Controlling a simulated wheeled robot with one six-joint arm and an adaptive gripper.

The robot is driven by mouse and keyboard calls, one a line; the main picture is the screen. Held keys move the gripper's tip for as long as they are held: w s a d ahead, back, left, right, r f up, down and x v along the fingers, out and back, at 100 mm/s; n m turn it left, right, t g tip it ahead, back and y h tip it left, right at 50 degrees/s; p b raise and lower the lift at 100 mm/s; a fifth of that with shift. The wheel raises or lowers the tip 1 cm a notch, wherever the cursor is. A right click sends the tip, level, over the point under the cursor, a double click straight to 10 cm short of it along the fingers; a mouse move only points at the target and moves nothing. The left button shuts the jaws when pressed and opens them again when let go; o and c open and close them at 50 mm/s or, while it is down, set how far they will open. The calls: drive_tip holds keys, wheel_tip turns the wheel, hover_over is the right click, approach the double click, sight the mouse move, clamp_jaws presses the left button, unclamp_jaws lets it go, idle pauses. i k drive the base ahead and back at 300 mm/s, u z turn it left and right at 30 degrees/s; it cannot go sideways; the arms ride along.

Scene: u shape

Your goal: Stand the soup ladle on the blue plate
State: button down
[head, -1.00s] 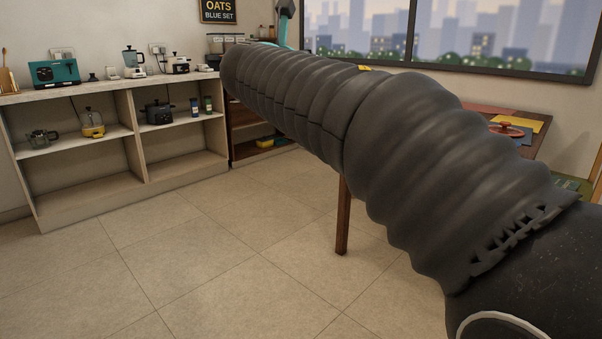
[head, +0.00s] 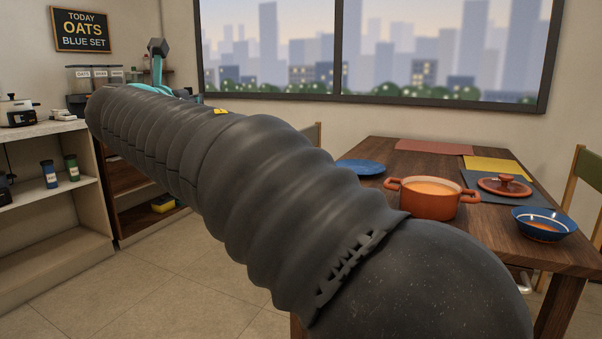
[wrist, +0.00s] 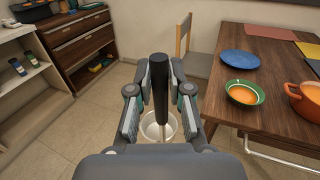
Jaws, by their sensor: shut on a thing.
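My gripper (wrist: 160,78) is shut on the black handle of the soup ladle (wrist: 161,98) in the wrist view. The handle points up between the fingers, and a thin metal shaft runs down from it. A pale round shape lies below the shaft; I cannot tell whether it is the ladle's bowl or something on the floor. The blue plate (wrist: 240,60) lies flat and empty on the table, right of my gripper and apart from it. It also shows in the head view (head: 361,167), just beyond my arm. My arm covers much of the head view.
The wooden table (head: 402,164) holds an orange soup pot (head: 432,201), its lid (head: 504,186), a blue bowl (head: 545,226) and placemats. A green-rimmed bowl of soup (wrist: 245,94) stands near the plate. A chair (wrist: 184,42) is at the table's far left. Shelves (head: 45,240) line the left.

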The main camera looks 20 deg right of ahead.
sight(357, 171)
drive_tip(key=i, duration=1.5)
drive_tip(key=z, duration=1.1)
